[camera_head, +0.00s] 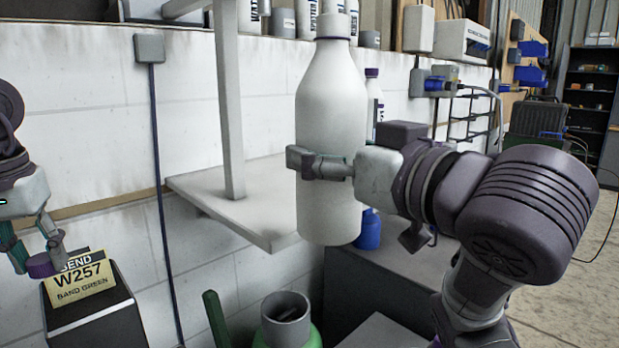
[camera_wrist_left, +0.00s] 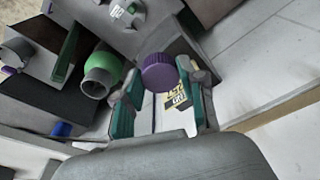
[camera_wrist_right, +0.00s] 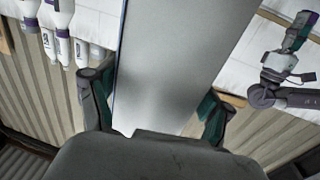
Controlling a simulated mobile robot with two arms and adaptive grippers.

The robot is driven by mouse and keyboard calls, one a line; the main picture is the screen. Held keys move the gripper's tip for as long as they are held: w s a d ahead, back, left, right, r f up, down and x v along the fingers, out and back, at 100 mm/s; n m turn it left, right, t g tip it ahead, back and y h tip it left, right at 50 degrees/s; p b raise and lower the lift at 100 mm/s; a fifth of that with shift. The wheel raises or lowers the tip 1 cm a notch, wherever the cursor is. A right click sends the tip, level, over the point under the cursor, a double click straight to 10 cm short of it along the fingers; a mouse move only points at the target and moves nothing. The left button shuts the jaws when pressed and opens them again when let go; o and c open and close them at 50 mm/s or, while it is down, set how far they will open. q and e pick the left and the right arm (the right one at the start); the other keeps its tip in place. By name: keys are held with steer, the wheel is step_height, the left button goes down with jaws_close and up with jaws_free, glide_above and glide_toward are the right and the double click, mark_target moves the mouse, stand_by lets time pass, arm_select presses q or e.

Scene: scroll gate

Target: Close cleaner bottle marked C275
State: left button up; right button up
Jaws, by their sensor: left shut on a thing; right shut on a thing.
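A large white bottle (camera_head: 332,110) hangs upright in the air, held around its body by my right gripper (camera_head: 318,164). Its neck has a dark ring, and its marking is not visible. In the right wrist view the bottle (camera_wrist_right: 165,60) fills the space between the fingers of my right gripper (camera_wrist_right: 155,105). My left gripper (camera_head: 40,250) is at the far left, shut on a purple cap (camera_head: 41,265). The cap (camera_wrist_left: 160,72) also shows between the fingertips of my left gripper (camera_wrist_left: 162,88) in the left wrist view. Cap and bottle are far apart.
A yellow card (camera_head: 80,280) reading "W257" and "BAND GREEN" stands on a dark box below my left gripper. A grey shelf (camera_head: 235,205) with an upright post is just left of the bottle. An open grey cylinder (camera_head: 286,318) with green below stands at bottom centre. More bottles line the back ledge.

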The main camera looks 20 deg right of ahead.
arm_select(q)
steer(key=shift+f, duration=0.5)
steer(key=shift+f+b, duration=0.35)
steer(key=shift+b, duration=0.15)
arm_select(e)
steer(key=shift+s+d, duration=0.15)
steer(key=shift+s, duration=0.75)
steer(key=shift+r, duration=0.1)
